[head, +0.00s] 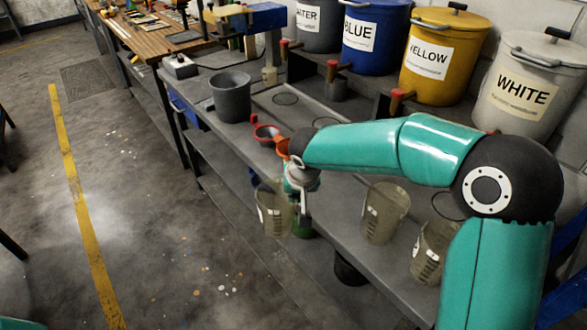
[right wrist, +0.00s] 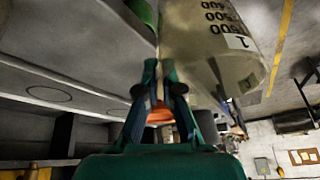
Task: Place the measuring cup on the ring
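A clear measuring cup (head: 270,212) with dark markings is held up at the bench's front edge. My right gripper (head: 300,190) is shut on its side; the right wrist view shows the two fingers (right wrist: 160,68) close together against the cup (right wrist: 215,42). The cup looks roughly upright in the head view. Dark ring outlines lie on the grey bench: one at the back (head: 286,99), one partly behind my arm (head: 326,122), and one at the right (head: 448,206). The cup is apart from these rings. My left gripper is out of view.
Two other clear measuring cups (head: 385,212) (head: 432,252) stand on the bench at right. A dark grey bucket (head: 231,97) and red and orange funnels (head: 265,132) stand left of my arm. Labelled paint drums (head: 445,55) line the back. Something green (head: 303,229) shows beside the held cup.

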